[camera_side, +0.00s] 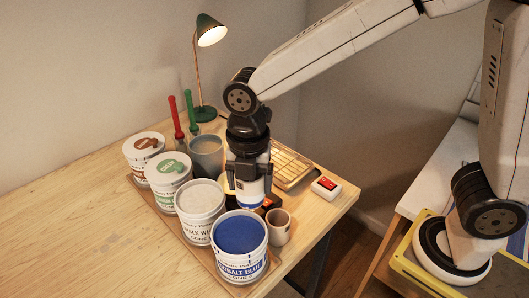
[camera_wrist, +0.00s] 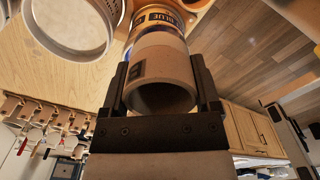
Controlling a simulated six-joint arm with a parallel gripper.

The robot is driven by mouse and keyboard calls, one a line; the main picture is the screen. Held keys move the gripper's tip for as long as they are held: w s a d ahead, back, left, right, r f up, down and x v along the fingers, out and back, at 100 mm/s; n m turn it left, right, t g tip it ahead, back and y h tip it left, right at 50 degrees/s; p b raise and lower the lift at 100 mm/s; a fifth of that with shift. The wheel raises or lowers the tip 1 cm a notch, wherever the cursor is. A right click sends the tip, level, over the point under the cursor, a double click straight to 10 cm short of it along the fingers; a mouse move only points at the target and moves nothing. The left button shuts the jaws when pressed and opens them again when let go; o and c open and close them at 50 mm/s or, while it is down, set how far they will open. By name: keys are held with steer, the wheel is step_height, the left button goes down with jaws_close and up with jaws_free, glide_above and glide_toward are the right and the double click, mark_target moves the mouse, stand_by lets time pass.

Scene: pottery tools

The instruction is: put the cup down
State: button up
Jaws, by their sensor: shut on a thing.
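My gripper (camera_side: 252,183) points down among the pots near the table's right end. In the wrist view its two dark fingers stand on either side of a pale tan cup (camera_wrist: 165,62), shut on it, with the open mouth towards the camera. A blue-and-white surface lettered BLUE (camera_wrist: 163,18) shows just beyond the cup. In the side view the held thing is partly hidden by the fingers. A small beige cup (camera_side: 279,230) stands beside the cobalt blue bucket (camera_side: 240,262); I cannot tell whether it is a separate cup.
A chalk white bucket (camera_side: 200,228), a green-marked bucket (camera_side: 167,190) and a brown-marked bucket (camera_side: 142,162) line the front. Behind are a grey pot (camera_side: 207,158), a wire rack (camera_side: 290,170) and a lamp (camera_side: 203,85). A white-and-red box (camera_side: 326,188) lies right. The table's left side is clear.

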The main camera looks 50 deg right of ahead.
steer(key=d+m, duration=0.7)
steer(key=d, duration=1.5)
steer(key=shift+d+r, duration=0.2)
steer(key=shift+r, duration=0.2)
steer(key=w+f, duration=0.3)
steer(key=w, duration=0.1)
steer(key=w+d+f, duration=0.1)
steer(key=w+f, duration=0.1)
steer(key=w, duration=0.2)
steer(key=w+f, duration=0.3)
steer(key=w, duration=0.1)
steer(key=shift+w+d+f, duration=0.15)
steer(key=shift+w+f, duration=0.5)
steer(key=shift+f, duration=0.05)
